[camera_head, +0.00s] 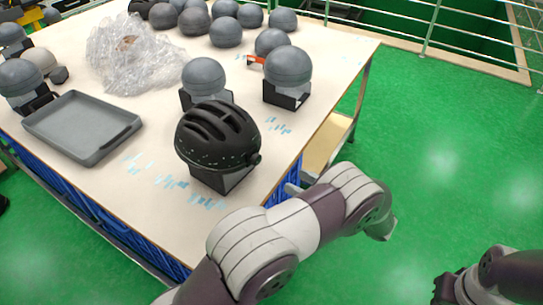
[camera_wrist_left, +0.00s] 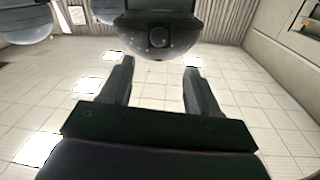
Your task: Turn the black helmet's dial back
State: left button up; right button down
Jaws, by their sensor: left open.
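The black helmet (camera_head: 217,137) sits on a dark stand (camera_head: 222,180) near the table's front right corner. Its round dial (camera_head: 256,159) is on the rim at the right. In the left wrist view, the helmet (camera_wrist_left: 185,35) fills the top middle, and its dial (camera_wrist_left: 158,38) faces the camera. My left gripper (camera_wrist_left: 157,62) is open and empty, its fingers apart below the dial in that view, with the dial between their lines. No finger visibly touches it. In the head view my arm mostly hides this gripper.
Two grey helmets on stands (camera_head: 205,76) (camera_head: 287,66) stand behind the black one. A grey tray (camera_head: 83,125) lies at left, with a clear plastic heap (camera_head: 130,55) beyond. More grey helmets fill the back. Green floor (camera_head: 440,160) right of the table is open.

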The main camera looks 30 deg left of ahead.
aim_at(259, 161)
pick_arm(q)
jog(key=a, duration=0.4)
jog(key=w+a+p, duration=0.1)
jog(key=a, duration=0.3)
jog(key=w+a+p, duration=0.1)
jog(key=a, duration=0.3)
jog(key=shift+w+a, duration=0.1)
jog(key=shift+a, duration=0.1)
jog(key=c, duration=1.1)
jog(key=shift+o, duration=0.2)
